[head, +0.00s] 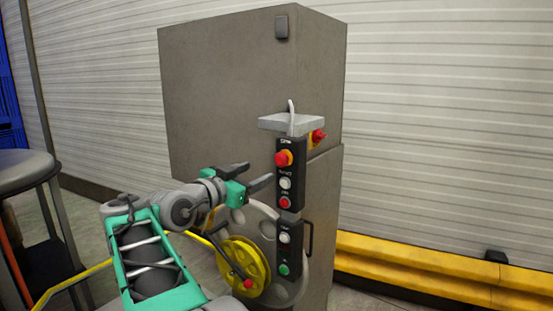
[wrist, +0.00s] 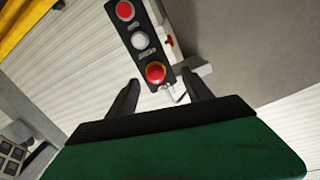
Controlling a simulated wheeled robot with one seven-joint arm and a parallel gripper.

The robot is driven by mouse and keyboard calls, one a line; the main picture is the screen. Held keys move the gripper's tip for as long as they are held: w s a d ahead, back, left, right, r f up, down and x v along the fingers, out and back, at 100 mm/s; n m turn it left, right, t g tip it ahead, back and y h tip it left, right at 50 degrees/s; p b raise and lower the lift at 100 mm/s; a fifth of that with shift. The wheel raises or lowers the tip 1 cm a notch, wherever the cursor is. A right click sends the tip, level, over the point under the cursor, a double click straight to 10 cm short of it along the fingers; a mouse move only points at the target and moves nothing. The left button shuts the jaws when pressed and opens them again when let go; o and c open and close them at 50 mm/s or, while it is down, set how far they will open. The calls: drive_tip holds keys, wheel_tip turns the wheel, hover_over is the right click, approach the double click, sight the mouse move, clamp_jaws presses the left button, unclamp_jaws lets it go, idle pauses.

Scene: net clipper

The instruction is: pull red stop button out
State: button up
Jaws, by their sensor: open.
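The red stop button (head: 283,158) sits on a yellow collar at the top of the black control panel (head: 287,215), on the grey machine cabinet. In the wrist view, which looks roughly upside down, the red button (wrist: 155,72) appears between and beyond my two fingertips. My gripper (head: 255,175) is open and empty, just left of the panel in the head view. In the wrist view, the gripper's fingers (wrist: 160,80) stand apart on either side of the button's line. I see no clear contact with it. A second red button on yellow (head: 318,136) is on the cabinet's right side.
Below the stop button are a white button (head: 285,183), a smaller red button (head: 285,202) and, lower, a green one (head: 284,269). A grey ledge (head: 291,123) juts out above the panel. A yellow wheel (head: 243,267) is lower left. A yellow barrier (head: 420,265) runs at right.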

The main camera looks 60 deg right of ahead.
sight(279, 161)
drive_tip(key=shift+m+g, duration=0.4)
drive_tip(key=shift+g, duration=0.1)
drive_tip(key=s+d+p, duration=0.1)
drive_tip(key=d, duration=0.1)
drive_tip(key=d+r, duration=0.1)
drive_tip(key=d, duration=0.2)
drive_tip(key=s+d+p, duration=0.1)
drive_tip(key=d, duration=0.2)
drive_tip(key=shift+s+d+r+p, duration=0.1)
drive_tip(key=shift+s+r+p, duration=0.05)
drive_tip(key=shift+s+p, duration=0.2)
drive_tip(key=shift+c, duration=0.2)
clamp_jaws()
